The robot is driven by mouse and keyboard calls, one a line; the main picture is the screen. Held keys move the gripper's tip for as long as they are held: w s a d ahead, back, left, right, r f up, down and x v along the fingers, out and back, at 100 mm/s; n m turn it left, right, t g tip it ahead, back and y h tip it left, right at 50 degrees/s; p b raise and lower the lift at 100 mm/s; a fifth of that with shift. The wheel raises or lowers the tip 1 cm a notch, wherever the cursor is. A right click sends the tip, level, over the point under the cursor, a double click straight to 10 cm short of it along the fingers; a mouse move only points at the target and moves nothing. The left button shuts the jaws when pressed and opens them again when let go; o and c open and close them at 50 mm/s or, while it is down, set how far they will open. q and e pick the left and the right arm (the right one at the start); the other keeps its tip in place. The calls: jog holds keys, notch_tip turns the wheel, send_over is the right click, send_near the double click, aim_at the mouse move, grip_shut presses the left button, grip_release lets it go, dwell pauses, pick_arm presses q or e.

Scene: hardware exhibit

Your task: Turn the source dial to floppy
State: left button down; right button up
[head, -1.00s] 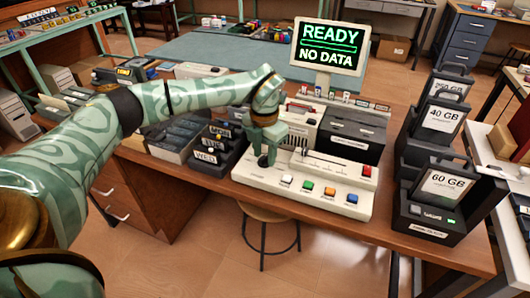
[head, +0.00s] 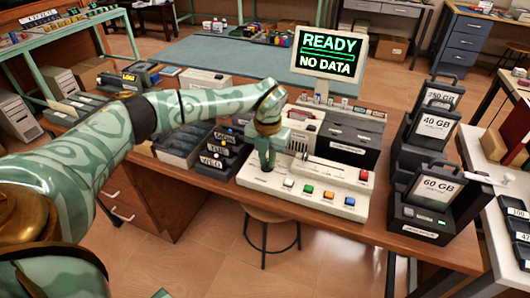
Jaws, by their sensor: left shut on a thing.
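A cream control panel (head: 285,196) lies on the wooden desk, with a row of coloured buttons along its front. My left gripper (head: 265,165) points down at the left part of the panel and is shut on the source dial, which is mostly hidden by the fingers. The dial's labels and pointer are too small or covered to read. My right gripper is not in view.
Black drive docks (head: 428,200) holding drives marked in GB stand right of the panel. Dark labelled cartridges (head: 220,150) stand close on its left. A black box (head: 350,140) sits behind it. A stool (head: 268,214) is below the desk edge.

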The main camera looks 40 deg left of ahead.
pick_arm(q)
jog(key=n+p, duration=0.1)
jog(key=n, duration=0.1)
jog(key=n+p, duration=0.1)
jog(key=p, duration=0.1)
jog(key=shift+r+n, duration=0.3)
jog(key=shift+n, duration=0.1)
jog(key=n+p, duration=0.2)
jog(key=shift+n+p, duration=0.3)
jog(key=shift+p, duration=0.1)
jog(key=n+p, duration=0.2)
jog(key=n, duration=0.1)
jog(key=shift+f, duration=0.1)
jog(key=shift+w+f+n+p, duration=0.1)
jog(key=shift+n+p, duration=0.85)
jog(key=shift+n, duration=0.35)
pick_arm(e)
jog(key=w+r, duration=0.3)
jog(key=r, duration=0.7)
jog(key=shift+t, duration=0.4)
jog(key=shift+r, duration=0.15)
pick_arm(q)
jog(key=c, duration=1.4)
grip_release()
jog(key=shift+c, duration=0.2)
